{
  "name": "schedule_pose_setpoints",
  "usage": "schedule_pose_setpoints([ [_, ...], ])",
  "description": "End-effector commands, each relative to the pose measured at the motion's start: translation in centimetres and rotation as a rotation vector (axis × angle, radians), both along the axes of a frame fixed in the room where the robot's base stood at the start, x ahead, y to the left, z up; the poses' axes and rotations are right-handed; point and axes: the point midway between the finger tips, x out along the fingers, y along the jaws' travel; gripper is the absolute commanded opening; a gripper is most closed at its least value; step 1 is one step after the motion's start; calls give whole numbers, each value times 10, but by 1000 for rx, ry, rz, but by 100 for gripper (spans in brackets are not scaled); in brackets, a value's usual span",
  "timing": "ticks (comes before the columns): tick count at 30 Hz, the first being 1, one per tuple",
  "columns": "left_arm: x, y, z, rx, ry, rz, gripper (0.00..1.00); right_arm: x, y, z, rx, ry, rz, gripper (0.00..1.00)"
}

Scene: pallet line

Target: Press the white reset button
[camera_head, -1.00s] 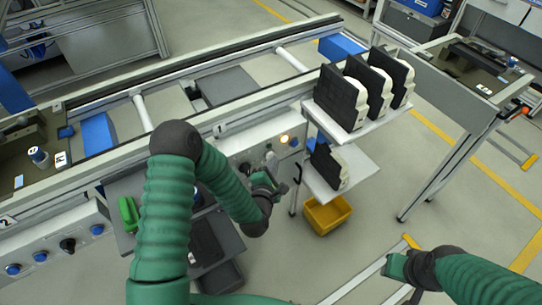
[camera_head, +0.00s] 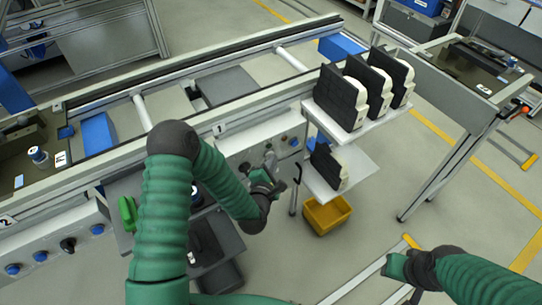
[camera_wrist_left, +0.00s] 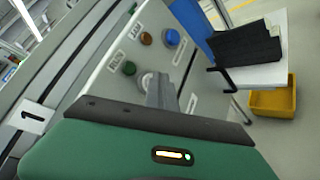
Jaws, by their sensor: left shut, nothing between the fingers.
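The white button (camera_wrist_left: 145,79) is on the light control panel (camera_wrist_left: 112,82) in the left wrist view, partly hidden behind my left fingers. My left gripper (camera_wrist_left: 158,88) is shut and empty, with its fingertips at the white button; they seem to touch it, but the contact itself is hidden. In the head view my left gripper (camera_head: 270,183) is in front of the panel below the conveyor. A green button (camera_wrist_left: 129,68), an amber one (camera_wrist_left: 146,38) and a blue one (camera_wrist_left: 172,37) sit nearby. My right gripper (camera_head: 395,267) is low at right, away from the panel; its fingers are unclear.
A shelf (camera_head: 375,124) with several black-and-white parts stands right of the panel. A yellow bin (camera_head: 327,213) is on the floor below it. A green object (camera_head: 128,213) lies on the grey tray at left. Floor is open between the shelf and my right arm.

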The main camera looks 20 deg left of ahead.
Motion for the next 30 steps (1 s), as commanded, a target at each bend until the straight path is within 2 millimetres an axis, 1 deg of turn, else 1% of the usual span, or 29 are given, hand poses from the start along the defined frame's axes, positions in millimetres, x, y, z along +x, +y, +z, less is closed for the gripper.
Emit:
schedule_pose_setpoints([
  [14,1,1,0,1,-1,3,0,0,0,0,0,0,0,35],
  [24,-10,-11,0,1,-1,3,0,0,0,0,0,0,0,35],
  [30,-11,-12,0,1,-1,2,0,0,0,0,0,0,0,35],
])
